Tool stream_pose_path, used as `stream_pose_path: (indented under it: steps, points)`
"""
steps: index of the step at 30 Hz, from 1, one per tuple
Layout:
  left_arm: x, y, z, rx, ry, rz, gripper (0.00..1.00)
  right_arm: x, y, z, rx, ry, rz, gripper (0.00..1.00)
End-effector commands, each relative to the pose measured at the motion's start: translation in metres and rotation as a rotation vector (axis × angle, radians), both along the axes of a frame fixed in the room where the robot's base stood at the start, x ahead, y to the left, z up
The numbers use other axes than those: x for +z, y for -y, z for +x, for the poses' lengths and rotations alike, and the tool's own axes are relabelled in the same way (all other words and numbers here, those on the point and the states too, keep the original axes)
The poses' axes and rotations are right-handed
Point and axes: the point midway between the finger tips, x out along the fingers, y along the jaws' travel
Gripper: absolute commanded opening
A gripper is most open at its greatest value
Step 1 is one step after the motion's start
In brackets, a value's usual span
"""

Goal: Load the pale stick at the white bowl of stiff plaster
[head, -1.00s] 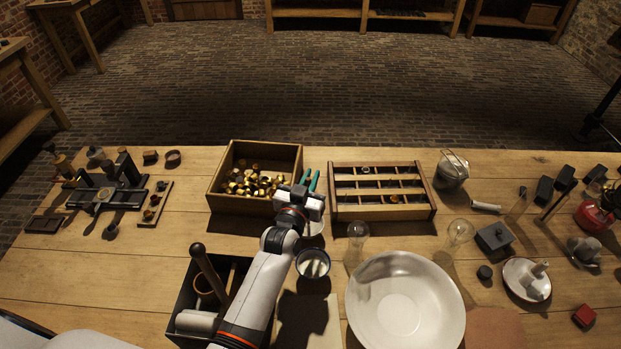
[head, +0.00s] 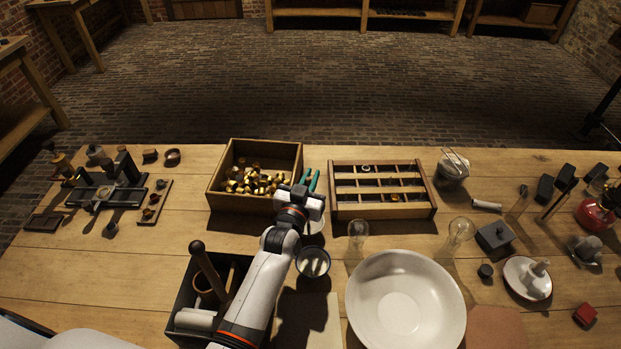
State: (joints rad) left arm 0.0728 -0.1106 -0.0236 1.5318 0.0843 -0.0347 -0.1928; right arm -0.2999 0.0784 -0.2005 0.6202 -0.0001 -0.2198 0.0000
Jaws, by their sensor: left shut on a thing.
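My left gripper (head: 306,203) is above the table between the brass-filled wooden box and the slotted rack. It is shut and its fingertips point down, mostly hidden by its own body. A small white bowl (head: 316,227) shows partly just below the gripper; the gripper covers the rest, and I cannot see its contents clearly. The pale stick cannot be made out; whatever the jaws hold is hidden, as is any contact with the bowl. A dark-rimmed cup (head: 313,263) with pale contents stands nearer, beside my forearm. My right gripper is not in view.
The wooden box (head: 224,205) of brass pieces is behind left, the slotted rack (head: 384,212) behind right. Teal-handled pliers (head: 315,180) lie between them. A large pale basin (head: 403,310) and glass bulbs (head: 460,231) are right. A dark caddy (head: 180,300) stands left of my forearm.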

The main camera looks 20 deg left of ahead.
Motion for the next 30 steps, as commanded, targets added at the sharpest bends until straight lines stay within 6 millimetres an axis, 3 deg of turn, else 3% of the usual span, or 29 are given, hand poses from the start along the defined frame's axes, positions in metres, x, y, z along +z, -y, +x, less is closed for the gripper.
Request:
stream_pose_path:
  steps: [5,30]
  points:
    - [0.004,0.000,0.000,0.000,-0.004,0.000,0.00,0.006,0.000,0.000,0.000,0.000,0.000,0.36]
    - [0.070,0.000,0.000,0.000,-0.001,0.000,0.00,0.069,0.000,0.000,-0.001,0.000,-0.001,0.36]
